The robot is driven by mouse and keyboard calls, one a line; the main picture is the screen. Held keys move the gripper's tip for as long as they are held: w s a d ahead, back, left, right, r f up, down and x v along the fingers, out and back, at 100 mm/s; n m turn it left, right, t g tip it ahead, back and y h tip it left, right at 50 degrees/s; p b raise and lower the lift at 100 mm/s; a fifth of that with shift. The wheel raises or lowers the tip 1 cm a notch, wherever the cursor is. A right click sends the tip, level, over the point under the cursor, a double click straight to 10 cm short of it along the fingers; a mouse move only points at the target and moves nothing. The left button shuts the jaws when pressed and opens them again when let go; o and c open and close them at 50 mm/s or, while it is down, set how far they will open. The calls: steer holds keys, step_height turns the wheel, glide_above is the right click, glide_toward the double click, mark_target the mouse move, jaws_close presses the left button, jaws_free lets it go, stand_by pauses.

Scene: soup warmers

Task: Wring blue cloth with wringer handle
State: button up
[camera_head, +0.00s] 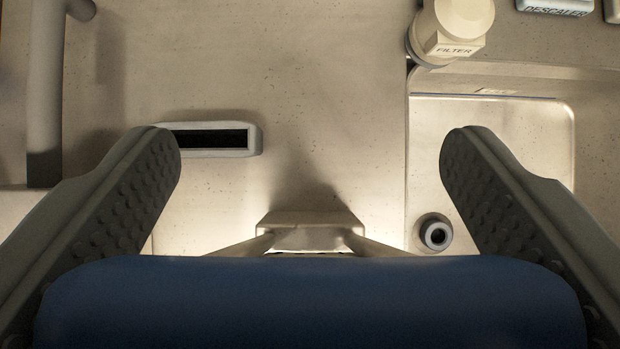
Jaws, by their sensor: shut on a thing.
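A wide, smooth, dark blue bar with rounded ends (310,305) fills the bottom of the view. Two metal arms run from behind it to a pale bracket (311,230), so it looks like the grip of the wringer handle. My gripper (310,155) has one ridged finger on each side, spread wide, with the bar's ends between them. It is shut on the bar. The fingertips reach past the bar. I see no separate blue cloth, and what lies below the bar is hidden.
A pale speckled panel lies ahead. It has a dark slot in a grey frame (210,139) at left, a FILTER knob (455,38) at upper right and a small round port (434,232) below it. A grey pipe (44,90) stands far left. A DESCALER label (555,9) is at top right.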

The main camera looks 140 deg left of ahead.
steer(key=shift+f, duration=0.25)
stand_by(0.7)
steer(key=o, duration=1.4)
steer(key=shift+r, duration=0.1)
steer(key=shift+r, duration=0.1)
steer(key=v, duration=1.7)
steer(key=shift+r, duration=0.1)
